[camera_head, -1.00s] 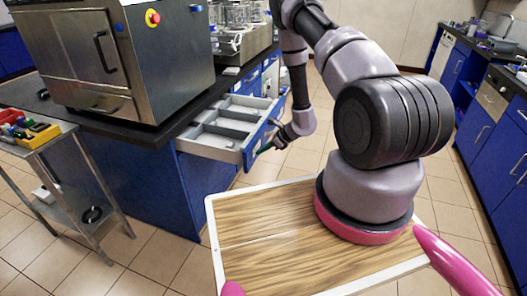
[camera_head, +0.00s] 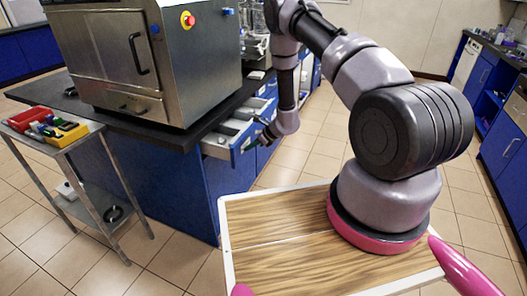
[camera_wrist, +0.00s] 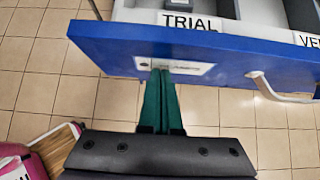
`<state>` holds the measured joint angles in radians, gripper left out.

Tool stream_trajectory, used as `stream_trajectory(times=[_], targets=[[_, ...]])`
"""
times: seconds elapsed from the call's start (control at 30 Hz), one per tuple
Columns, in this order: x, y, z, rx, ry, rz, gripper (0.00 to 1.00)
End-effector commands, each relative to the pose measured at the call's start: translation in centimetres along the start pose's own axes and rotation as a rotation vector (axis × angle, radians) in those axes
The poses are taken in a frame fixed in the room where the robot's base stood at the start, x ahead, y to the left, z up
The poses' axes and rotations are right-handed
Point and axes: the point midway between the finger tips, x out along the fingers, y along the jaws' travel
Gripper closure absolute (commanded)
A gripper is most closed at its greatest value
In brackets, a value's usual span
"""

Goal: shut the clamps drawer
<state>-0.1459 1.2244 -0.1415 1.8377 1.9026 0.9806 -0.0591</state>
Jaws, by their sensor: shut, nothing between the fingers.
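The open drawer (camera_head: 222,148) sticks out of the blue cabinet under the black counter in the head view. Its blue front (camera_wrist: 225,50) fills the top of the wrist view, with a white label too blurred to read surely and a pale handle (camera_wrist: 282,92) at the right. Inside are grey compartments, one marked TRIAL. My gripper (camera_wrist: 160,74) is shut and empty. Its green fingers meet the drawer front at the label's lower edge and appear to touch it. In the head view, my gripper (camera_head: 251,146) is small and partly hidden by my wrist.
A steel machine (camera_head: 150,60) stands on the black counter (camera_head: 165,131) above the drawer. A steel cart (camera_head: 84,137) with a red and yellow tray (camera_head: 45,124) stands at the left.

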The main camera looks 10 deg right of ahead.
Motion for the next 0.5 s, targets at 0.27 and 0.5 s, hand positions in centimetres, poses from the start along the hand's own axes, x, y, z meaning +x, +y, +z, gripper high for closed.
stream_trajectory(times=[0.27, 0.5], targets=[[5.5, 0.1, 5.6, -0.004, -0.005, 0.001, 1.0], [9.2, 0.1, 9.2, -0.003, -0.003, 0.001, 1.0]])
